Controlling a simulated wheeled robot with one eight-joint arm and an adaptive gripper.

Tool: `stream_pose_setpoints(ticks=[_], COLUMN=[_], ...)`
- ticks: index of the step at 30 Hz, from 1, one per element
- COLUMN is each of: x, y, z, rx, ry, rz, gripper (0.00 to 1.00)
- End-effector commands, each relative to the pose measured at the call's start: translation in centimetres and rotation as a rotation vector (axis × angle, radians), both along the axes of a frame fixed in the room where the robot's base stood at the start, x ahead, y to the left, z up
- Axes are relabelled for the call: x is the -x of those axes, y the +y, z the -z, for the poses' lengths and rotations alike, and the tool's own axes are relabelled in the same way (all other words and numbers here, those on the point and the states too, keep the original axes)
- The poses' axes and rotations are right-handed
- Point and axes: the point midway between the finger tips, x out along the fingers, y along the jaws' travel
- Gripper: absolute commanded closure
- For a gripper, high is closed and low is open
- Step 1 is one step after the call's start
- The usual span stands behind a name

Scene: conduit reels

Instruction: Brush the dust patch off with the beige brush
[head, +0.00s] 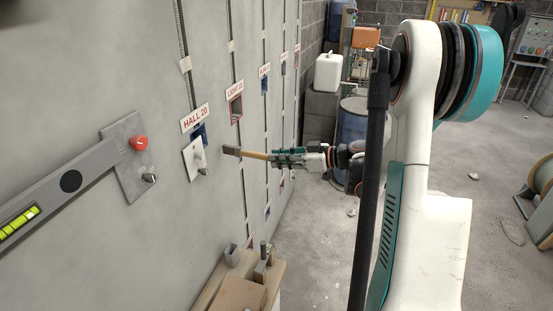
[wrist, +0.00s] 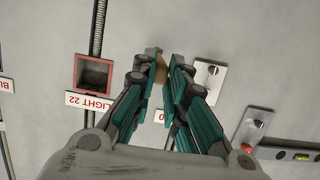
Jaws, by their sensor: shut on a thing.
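My gripper (head: 279,158) is shut on the handle of the beige brush (head: 253,155) and holds it roughly level, pointing left toward the wall. The brush's darker grey-brown head (head: 231,151) is to the right of the white switch plate under the HALL 20 label. I cannot tell whether the head touches the wall. In the wrist view my gripper (wrist: 166,62) has a small tan part of the brush (wrist: 161,69) between its fingers, and the fingers hide most of it. I cannot make out a dust patch in either view.
The wall carries the switch plate (head: 195,158), a grey plate with a red button (head: 138,142), a spirit level (head: 60,190) and the red-framed LIGHT 22 box (wrist: 93,74). A small bench (head: 279,280) with a cardboard box stands below. Open floor lies behind my arm.

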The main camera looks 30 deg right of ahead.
Motion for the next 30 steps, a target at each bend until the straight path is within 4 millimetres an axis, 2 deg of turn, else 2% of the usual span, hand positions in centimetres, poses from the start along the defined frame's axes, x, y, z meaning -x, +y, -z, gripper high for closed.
stream_pose_setpoints(ticks=[21,30], x=[5.2,6.1], y=[-4.1,-4.8], z=[0.0,0.0], rx=[0.001,0.0], ry=[0.0,0.0], rz=[0.003,0.001], gripper=[1.0,1.0])
